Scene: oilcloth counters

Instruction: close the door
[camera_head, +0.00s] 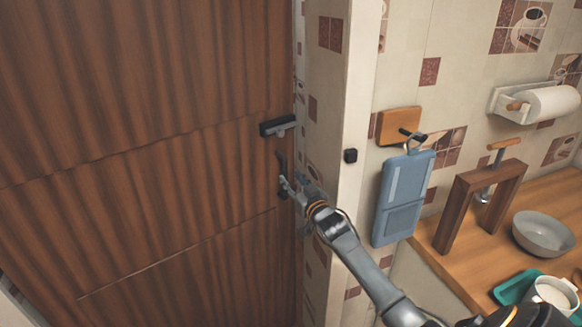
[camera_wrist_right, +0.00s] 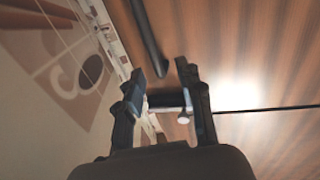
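The brown wooden door (camera_head: 150,150) fills the left of the head view, and its grooved surface shows at the right of the wrist view (camera_wrist_right: 250,65). A dark handle (camera_head: 278,126) with a lighter lever sits near its right edge. My right gripper (camera_head: 284,176) is just below the handle at that edge; its two fingers also show in the wrist view (camera_wrist_right: 161,72), apart with nothing between them. Whether a fingertip touches the door cannot be told. Any gap between door and frame is hard to make out. My left gripper is out of view.
A tiled wall with a pale corner post (camera_head: 355,110) stands right of the door. A blue board (camera_head: 402,198) hangs there. Farther right, a wooden counter (camera_head: 462,256) holds a wooden frame (camera_head: 459,210), a grey bowl (camera_head: 543,234) and a teal tray (camera_head: 512,288).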

